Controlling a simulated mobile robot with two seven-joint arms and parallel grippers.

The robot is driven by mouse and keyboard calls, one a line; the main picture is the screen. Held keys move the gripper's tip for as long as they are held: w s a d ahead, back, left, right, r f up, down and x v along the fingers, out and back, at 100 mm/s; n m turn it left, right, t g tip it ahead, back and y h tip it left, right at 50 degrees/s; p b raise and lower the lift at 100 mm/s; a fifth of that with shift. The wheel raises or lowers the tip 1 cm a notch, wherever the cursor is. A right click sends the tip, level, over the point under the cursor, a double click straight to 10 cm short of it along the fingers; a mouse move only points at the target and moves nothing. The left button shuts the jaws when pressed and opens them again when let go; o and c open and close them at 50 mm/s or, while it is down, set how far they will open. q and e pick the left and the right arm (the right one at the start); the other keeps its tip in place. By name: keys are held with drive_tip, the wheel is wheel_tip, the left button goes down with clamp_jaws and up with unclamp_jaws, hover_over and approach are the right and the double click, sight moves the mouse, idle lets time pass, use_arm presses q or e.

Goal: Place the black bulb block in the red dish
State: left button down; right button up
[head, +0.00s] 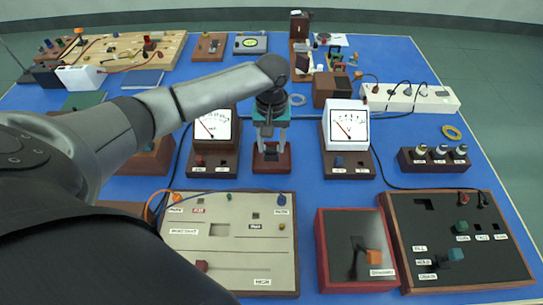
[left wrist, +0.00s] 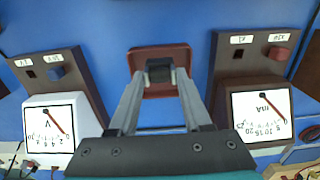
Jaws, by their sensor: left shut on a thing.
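My left gripper (head: 270,139) points down between the two meters, over the small dark red dish (head: 258,161). In the left wrist view, the gripper's fingers (left wrist: 160,79) are shut on a small black block (left wrist: 159,69). The red dish (left wrist: 160,51) shows around and behind the block in that view. Whether the block touches the dish floor or hangs just above it, I cannot tell. In the head view the block is mostly hidden by the fingers. My right gripper is not in view.
In front lie a beige panel (head: 230,250), a red-sided box (head: 355,225) and a black panel (head: 420,215). A three-bulb block (head: 433,165) stands at right.

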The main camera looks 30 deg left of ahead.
sight(271, 155)
use_arm(q)
wheel_tip(271, 155, down, 4)
drive_tip(key=shift+f+b, duration=0.1)
drive_tip(key=shift+b, duration=0.45)
drive_tip(key=shift+f, duration=0.1)
drive_tip(key=shift+f, duration=0.2)
drive_tip(key=shift+c, duration=1.7)
unclamp_jaws()
wheel_tip(271, 155, up, 12)
drive_tip(key=p, duration=0.3)
drive_tip(key=shift+r, duration=0.2)
